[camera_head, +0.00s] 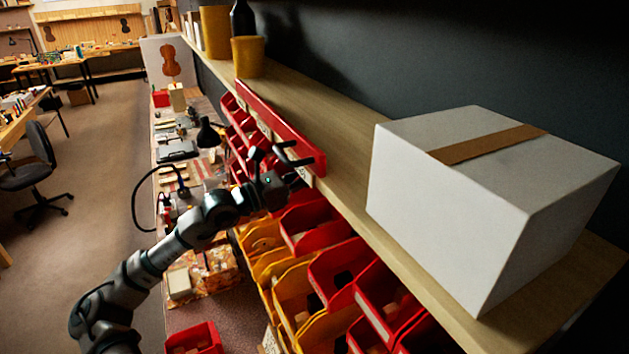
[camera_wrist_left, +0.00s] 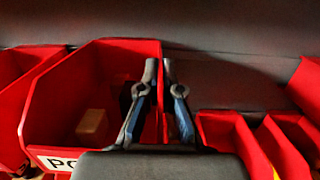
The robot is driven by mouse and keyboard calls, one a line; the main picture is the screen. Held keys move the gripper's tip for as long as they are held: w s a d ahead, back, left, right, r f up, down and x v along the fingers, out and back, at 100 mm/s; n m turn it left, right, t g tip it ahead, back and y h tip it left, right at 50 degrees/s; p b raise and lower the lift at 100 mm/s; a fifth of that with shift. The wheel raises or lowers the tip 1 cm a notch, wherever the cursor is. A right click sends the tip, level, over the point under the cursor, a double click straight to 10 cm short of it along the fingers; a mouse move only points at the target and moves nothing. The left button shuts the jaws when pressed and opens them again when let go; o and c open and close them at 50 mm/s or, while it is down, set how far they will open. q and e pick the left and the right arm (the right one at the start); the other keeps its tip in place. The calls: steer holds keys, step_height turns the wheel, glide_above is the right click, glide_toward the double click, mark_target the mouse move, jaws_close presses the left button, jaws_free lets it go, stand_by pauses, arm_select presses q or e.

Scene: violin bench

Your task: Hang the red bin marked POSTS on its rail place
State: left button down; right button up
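In the left wrist view a red bin (camera_wrist_left: 92,60) fills the left half. Its white front label shows the letters "PO", with the rest cut off by my gripper. A pale wooden block (camera_wrist_left: 91,121) lies inside it. My left gripper (camera_wrist_left: 159,75) has its fingertips close together, one on each side of the bin's right wall. In the head view my left gripper (camera_head: 300,153) reaches to the near end of a long red strip along the shelf. There I cannot tell the marked bin from its neighbours. My right gripper is out of view.
Several red and yellow bins hang in rows below the wooden shelf (camera_head: 345,185). A large white box (camera_head: 470,200) stands on the shelf. A loose red bin (camera_head: 195,338) sits on the bench. More red bins (camera_wrist_left: 230,138) show at right in the wrist view.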

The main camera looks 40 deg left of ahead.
arm_select(q)
steer(key=shift+w+d+p, duration=0.1)
steer(key=shift+w+p, duration=0.05)
steer(key=shift+p, duration=0.25)
steer(key=shift+f+b, duration=0.7)
steer(key=shift+b, duration=0.15)
stand_by(0.7)
steer(key=c, duration=1.2)
jaws_free()
steer(key=shift+c, duration=0.2)
steer(key=shift+s+f, duration=0.15)
steer(key=shift+s, duration=0.35)
steer(key=v, duration=1.1)
steer(key=shift+a, duration=0.35)
steer(key=shift+w, duration=0.1)
